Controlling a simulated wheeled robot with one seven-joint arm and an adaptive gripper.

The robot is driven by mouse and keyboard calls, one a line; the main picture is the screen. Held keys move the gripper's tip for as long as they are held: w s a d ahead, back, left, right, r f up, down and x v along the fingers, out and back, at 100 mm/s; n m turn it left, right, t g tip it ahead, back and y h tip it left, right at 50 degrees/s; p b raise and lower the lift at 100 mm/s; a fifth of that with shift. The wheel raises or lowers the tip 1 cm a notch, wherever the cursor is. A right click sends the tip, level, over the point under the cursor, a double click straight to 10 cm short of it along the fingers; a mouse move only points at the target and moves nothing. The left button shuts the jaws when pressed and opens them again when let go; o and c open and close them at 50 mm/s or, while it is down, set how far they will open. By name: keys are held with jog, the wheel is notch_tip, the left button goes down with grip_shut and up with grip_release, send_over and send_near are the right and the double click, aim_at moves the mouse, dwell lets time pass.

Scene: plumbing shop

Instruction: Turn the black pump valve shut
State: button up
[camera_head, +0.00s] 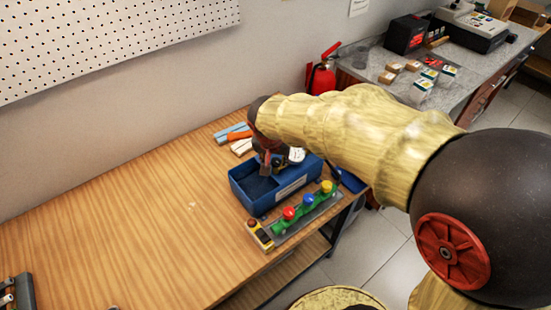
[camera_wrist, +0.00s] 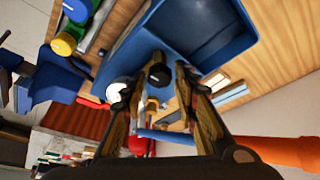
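My gripper (camera_head: 270,163) points down over the right part of a blue bin (camera_head: 240,186) on the wooden bench. In the wrist view my gripper (camera_wrist: 157,78) is open, with its two fingers apart. A dark rounded knob (camera_wrist: 158,74), which looks like the black pump valve, sits between the fingers with visible space on both sides. A white round gauge (camera_head: 297,154) is beside the gripper and also shows in the wrist view (camera_wrist: 118,90). The pump's body is mostly hidden by my gripper and arm, so the valve's angle cannot be told.
In front of the bin lies a rail with red (camera_head: 289,213), blue (camera_head: 309,200) and yellow (camera_head: 326,187) knobs, and a yellow-black switch box (camera_head: 260,234). Light strips and an orange tool (camera_head: 239,135) lie behind. The bench's left side is mostly clear (camera_head: 130,220).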

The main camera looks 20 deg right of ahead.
jog(key=shift+o, duration=1)
jog(key=shift+s+a+r, duration=0.1)
jog(key=shift+r, duration=0.45)
jog(key=v, duration=1.1)
jog(key=shift+s, duration=0.15)
jog(key=shift+f, duration=0.1)
